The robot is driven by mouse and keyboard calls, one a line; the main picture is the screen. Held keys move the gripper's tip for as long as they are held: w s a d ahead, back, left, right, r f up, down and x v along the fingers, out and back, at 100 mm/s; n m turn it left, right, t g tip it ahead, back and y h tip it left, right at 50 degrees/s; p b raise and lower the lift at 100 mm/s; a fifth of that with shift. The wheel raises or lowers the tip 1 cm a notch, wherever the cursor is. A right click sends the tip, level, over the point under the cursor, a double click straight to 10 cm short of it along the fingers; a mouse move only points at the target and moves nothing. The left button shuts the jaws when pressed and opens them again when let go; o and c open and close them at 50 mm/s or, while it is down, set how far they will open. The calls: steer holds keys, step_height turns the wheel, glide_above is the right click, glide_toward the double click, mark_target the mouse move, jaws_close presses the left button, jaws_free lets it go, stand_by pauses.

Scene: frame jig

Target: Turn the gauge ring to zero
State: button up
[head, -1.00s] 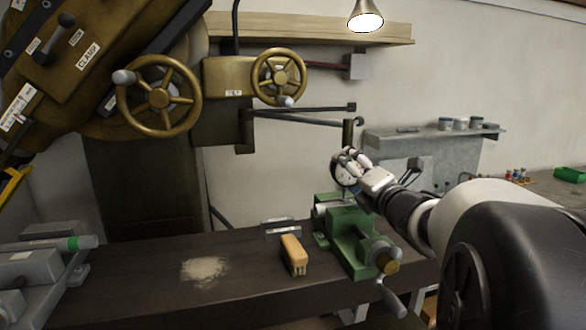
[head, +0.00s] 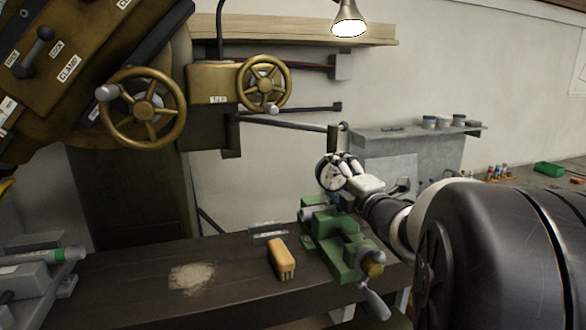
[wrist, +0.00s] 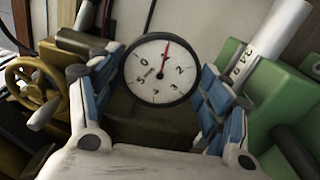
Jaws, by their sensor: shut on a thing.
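The gauge (head: 329,177) is a round white dial with a black rim, above the green vise (head: 325,222). In the wrist view the dial (wrist: 158,83) faces me, with a thin red needle pointing up and slightly right. A 0 shows to the upper left of the dial, left of the needle tip, and a 2 to the right. My gripper (head: 342,167) is at the gauge, shut on its ring. In the wrist view my blue-padded fingers (wrist: 160,88) flank the rim left and right. The exact contact is hard to see.
A tan brush (head: 281,258) and a pale powder patch (head: 192,276) lie on the dark bench left of the vise. Brass handwheels (head: 264,84) hang from the machine at upper left. A grey shelf (head: 415,132) with small jars stands behind my arm.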

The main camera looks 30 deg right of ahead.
steer(key=m+p, duration=0.3)
steer(key=m, duration=0.2)
steer(key=shift+m, duration=0.3)
steer(key=m+p, duration=0.3)
steer(key=m, duration=0.2)
steer(key=shift+p, duration=0.35)
steer(key=o, duration=0.5)
steer(key=b+v, duration=0.1)
steer(key=v, duration=0.6)
stand_by(0.3)
